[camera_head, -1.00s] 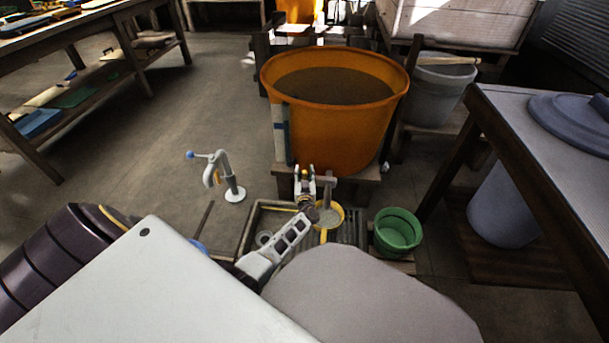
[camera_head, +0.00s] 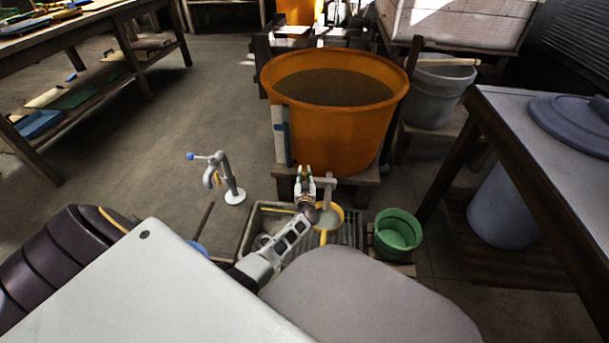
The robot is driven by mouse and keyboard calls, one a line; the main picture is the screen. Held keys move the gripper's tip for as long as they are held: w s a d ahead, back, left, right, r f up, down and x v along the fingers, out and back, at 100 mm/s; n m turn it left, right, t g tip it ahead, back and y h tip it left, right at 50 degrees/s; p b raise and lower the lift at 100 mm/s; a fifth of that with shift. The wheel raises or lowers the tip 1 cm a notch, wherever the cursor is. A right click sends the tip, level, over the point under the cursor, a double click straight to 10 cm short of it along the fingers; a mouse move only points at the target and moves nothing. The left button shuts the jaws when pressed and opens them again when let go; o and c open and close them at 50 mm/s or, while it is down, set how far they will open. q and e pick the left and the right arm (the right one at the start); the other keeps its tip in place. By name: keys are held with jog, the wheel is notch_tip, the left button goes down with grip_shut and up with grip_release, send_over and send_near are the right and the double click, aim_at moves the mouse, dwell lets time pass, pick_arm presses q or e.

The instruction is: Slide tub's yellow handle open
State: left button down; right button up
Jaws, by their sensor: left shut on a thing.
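The big orange tub (camera_head: 345,140) stands in the centre on a low wooden stand, filled with a dull brownish content. A pale spout (camera_head: 327,188) sticks out at its lower front. My left gripper (camera_head: 304,178) is at the tub's lower front, just left of the spout, and is shut on the small yellow handle (camera_head: 303,172). Only a little yellow shows between the fingers; the fingers hide the rest. My right gripper is not in view.
A yellow-rimmed bowl (camera_head: 337,212) sits below the spout on a slatted tray (camera_head: 350,233). A green bucket (camera_head: 396,236) stands to its right. A table (camera_head: 500,125) borders the right.

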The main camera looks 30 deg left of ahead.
pick_arm(q)
jog(key=s+a+p, duration=0.2)
jog(key=s+a, duration=0.1)
jog(key=a, duration=0.2)
jog(key=shift+a, duration=0.4)
jog(key=c, duration=1.3)
grip_release()
jog(key=shift+a, duration=0.15)
jog(key=shift+s+d, duration=0.1)
jog(key=shift+d, duration=0.2)
